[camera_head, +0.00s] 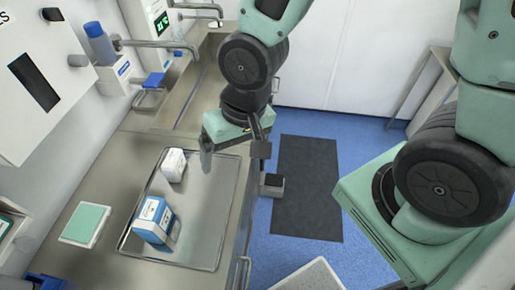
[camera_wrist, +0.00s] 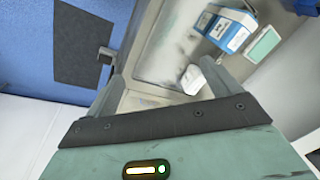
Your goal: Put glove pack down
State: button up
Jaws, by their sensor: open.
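A small white pack (camera_head: 174,165), which looks like the glove pack, lies on the far left part of a metal tray (camera_head: 208,222) on the steel counter. It also shows in the wrist view (camera_wrist: 192,80), close to the inner side of the right finger. My gripper (camera_head: 232,157) is above the far end of the tray, to the right of the pack. Its fingers are spread wide with nothing held between them. In the head view the pack rests apart from the fingers. Writing on the pack is too small to read.
A blue and white box (camera_head: 155,220) stands on the near part of the tray. A green-topped white box (camera_head: 86,223) lies on the counter to the left. A sink (camera_head: 200,88) with taps is behind. The tray's right half is clear.

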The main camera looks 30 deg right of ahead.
jog(key=s+r+n+g+h, duration=0.1)
jog(key=s+r+n, duration=0.6)
jog(key=s+r, duration=0.1)
jog(key=shift+d+h, duration=0.3)
jog(key=shift+d, duration=0.15)
jog(key=shift+f, duration=0.1)
notch_tip(320, 180, down, 5)
jog(key=b, duration=0.5)
jog(key=shift+w, duration=0.1)
